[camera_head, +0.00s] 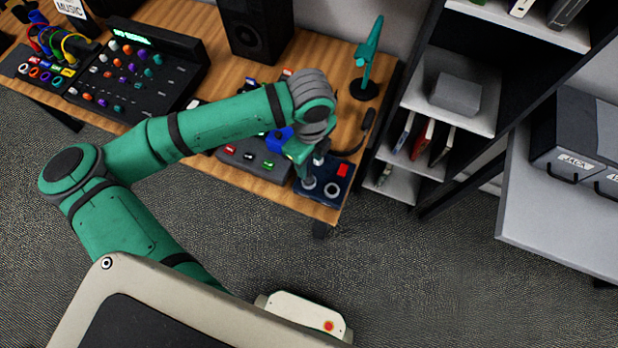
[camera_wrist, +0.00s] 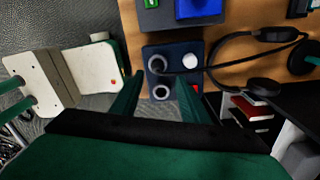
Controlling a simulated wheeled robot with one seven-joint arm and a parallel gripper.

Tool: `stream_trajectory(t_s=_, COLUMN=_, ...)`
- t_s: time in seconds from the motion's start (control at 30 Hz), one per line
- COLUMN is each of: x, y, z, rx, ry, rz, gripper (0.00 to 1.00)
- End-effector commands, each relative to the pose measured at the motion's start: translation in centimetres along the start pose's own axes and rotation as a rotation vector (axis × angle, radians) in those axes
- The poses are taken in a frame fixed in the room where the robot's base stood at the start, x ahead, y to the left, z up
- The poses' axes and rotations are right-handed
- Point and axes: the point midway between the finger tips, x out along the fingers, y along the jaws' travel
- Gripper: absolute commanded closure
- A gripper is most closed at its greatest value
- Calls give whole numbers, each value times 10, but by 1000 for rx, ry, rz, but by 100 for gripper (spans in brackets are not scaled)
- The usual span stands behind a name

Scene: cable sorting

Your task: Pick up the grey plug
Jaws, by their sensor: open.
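A navy box (camera_head: 325,178) sits at the right front corner of the wooden table. Its top carries two grey rings with dark centres, a pale round piece and a red square; it also shows in the wrist view (camera_wrist: 174,76). I cannot tell for sure which piece is the grey plug; one ring-shaped grey piece (camera_wrist: 158,64) has a dark cable beside it. My gripper (camera_wrist: 159,78) is open, its two green fingers apart over the box, with nothing seen between them in its grip. In the head view my gripper (camera_head: 303,158) is partly hidden by my wrist.
Black headphones (camera_wrist: 262,86) and their cable lie beside the box. A grey panel with coloured buttons (camera_head: 252,158) is to its left, a green stand (camera_head: 368,65) behind. A shelf unit (camera_head: 418,120) stands close on the right. Open floor lies in front.

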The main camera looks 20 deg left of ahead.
Motion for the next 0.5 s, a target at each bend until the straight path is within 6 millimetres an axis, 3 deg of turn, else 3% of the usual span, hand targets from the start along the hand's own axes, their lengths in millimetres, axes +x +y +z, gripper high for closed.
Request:
stream_trajectory(t_s=0.17, x=10, y=1, z=0, rx=-4, ry=1, rz=-1, gripper=59)
stream_trajectory(t_s=0.5, x=52, y=5, z=-1, rx=-6, ry=1, rz=-2, gripper=59)
